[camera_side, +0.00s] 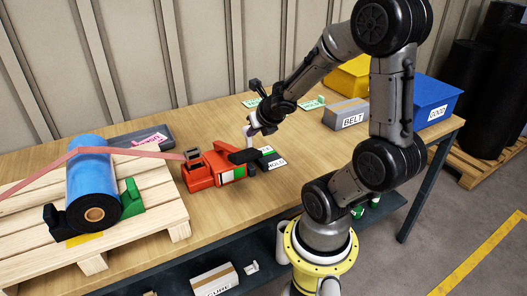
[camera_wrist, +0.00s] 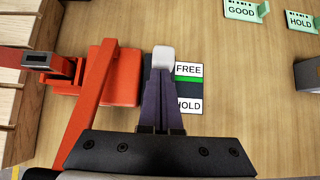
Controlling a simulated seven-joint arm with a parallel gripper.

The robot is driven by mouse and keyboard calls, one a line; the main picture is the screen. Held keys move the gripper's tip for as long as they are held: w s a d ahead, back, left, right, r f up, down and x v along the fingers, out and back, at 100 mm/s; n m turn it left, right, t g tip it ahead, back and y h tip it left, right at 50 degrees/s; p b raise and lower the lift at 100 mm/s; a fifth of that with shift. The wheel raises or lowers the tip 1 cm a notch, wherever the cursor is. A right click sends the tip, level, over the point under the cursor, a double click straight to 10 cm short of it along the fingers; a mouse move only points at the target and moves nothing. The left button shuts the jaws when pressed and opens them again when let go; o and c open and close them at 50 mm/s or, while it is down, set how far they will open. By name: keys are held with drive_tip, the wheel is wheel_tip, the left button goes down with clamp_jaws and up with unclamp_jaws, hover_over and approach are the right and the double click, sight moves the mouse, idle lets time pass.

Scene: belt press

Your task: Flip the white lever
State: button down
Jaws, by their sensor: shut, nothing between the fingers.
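The white lever (camera_side: 247,132) stands up at the right end of the red-orange belt tool (camera_side: 208,170) on the table. In the wrist view its white end (camera_wrist: 163,56) shows just beyond my fingertips. My gripper (camera_side: 255,124) is shut and empty, right at the upper part of the lever; I cannot tell whether it touches. In the wrist view the closed dark fingers (camera_wrist: 161,85) cover the lever's lower part. A card marked FREE and HOLD (camera_wrist: 189,88) lies beside the lever, with a green band between the words.
A blue roll (camera_side: 90,180) on a wooden pallet (camera_side: 150,212) stands at left, its pink belt running to the tool. A grey BELT box (camera_side: 346,113), a yellow bin (camera_side: 350,75) and a blue GOOD bin (camera_side: 432,100) stand at right. GOOD (camera_wrist: 240,10) and HOLD (camera_wrist: 300,20) tags lie behind.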

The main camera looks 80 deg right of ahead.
drive_tip(key=shift+w+d+r, duration=0.2)
drive_tip(key=shift+w+d, duration=0.85)
drive_tip(key=shift+w+d+f, duration=0.15)
drive_tip(key=shift+w+d, duration=0.75)
drive_tip(key=shift+w, duration=0.05)
